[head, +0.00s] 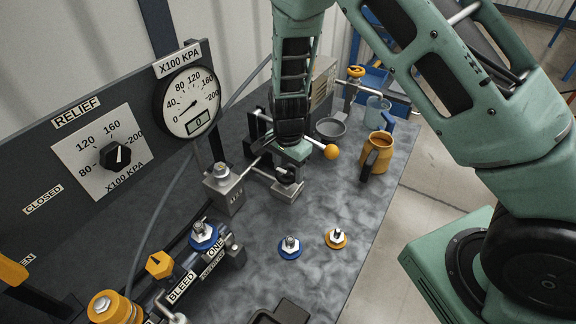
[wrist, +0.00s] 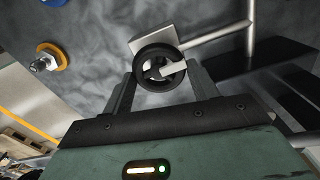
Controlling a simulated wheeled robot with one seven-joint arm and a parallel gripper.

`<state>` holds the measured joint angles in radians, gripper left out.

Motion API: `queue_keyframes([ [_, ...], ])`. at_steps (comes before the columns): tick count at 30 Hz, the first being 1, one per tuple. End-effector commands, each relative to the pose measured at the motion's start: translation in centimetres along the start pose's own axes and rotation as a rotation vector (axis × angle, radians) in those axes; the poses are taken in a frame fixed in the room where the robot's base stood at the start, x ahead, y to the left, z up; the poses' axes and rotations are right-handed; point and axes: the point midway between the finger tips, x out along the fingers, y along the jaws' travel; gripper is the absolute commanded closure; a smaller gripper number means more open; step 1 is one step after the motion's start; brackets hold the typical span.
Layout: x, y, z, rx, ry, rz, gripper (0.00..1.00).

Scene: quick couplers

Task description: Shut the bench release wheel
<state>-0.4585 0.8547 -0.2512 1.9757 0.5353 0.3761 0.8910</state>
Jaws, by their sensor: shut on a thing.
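The release wheel (wrist: 160,68) is a small black spoked handwheel on a grey metal valve block (wrist: 152,42) with a pipe running off it. In the wrist view it sits between the two fingers of my gripper (wrist: 162,80), which are closed on its rim from either side. In the head view my gripper (head: 289,172) points down at the block (head: 287,191) on the bench, and the wheel is mostly hidden by it. The wheel's turned position cannot be told. The round gauge (head: 190,103) has a digital readout that appears to show 0.
A lever with an orange ball (head: 331,151) is close to my gripper's right. A yellow mug (head: 376,155), a grey bowl (head: 330,129) and a clear cup (head: 377,111) stand behind. Blue (head: 290,247) and yellow (head: 336,238) couplers lie in front. The relief panel (head: 105,155) rises at left.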

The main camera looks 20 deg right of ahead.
Motion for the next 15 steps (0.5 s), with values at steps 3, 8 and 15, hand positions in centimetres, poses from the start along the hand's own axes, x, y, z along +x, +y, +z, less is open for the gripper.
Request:
queue_keyframes([
  [3, -0.14, -0.10, -0.05, 0.030, 0.001, -0.003, 0.64],
  [8, -0.11, -0.10, -0.04, 0.050, 0.001, -0.004, 0.64],
  [15, -0.10, -0.11, -0.04, 0.054, 0.001, -0.004, 0.64],
])
